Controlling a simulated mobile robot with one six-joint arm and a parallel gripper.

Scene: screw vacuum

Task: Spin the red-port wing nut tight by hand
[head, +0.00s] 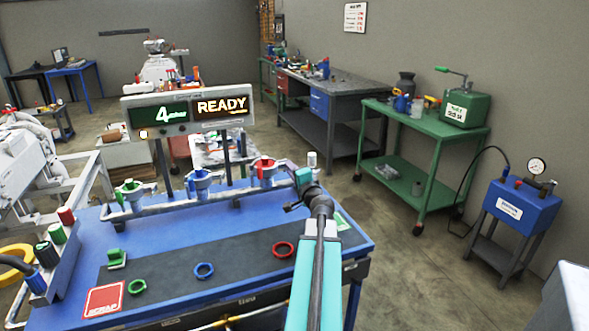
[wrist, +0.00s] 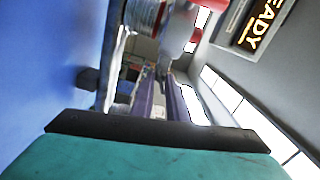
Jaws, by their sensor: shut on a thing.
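The red port (head: 265,172) is at the right end of the pipe manifold along the back of the blue bench, with red parts at its top. My gripper (head: 300,186) is at the right side of this port, close against it. It is shut on what appears to be the red-port wing nut, which the gripper mostly hides in the head view. In the wrist view, my gripper's two fingers (wrist: 163,98) reach forward, with a silver ribbed part (wrist: 148,15) and red parts (wrist: 195,36) beyond them. The exact contact is blurred there.
A blue port (head: 201,180) and a green port (head: 131,190) stand left along the manifold. Red (head: 283,248), blue (head: 204,270) and green (head: 137,287) rings lie on the dark mat. The display (head: 190,111) above reads 4 and READY. A white-capped post (head: 312,158) stands close behind my gripper.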

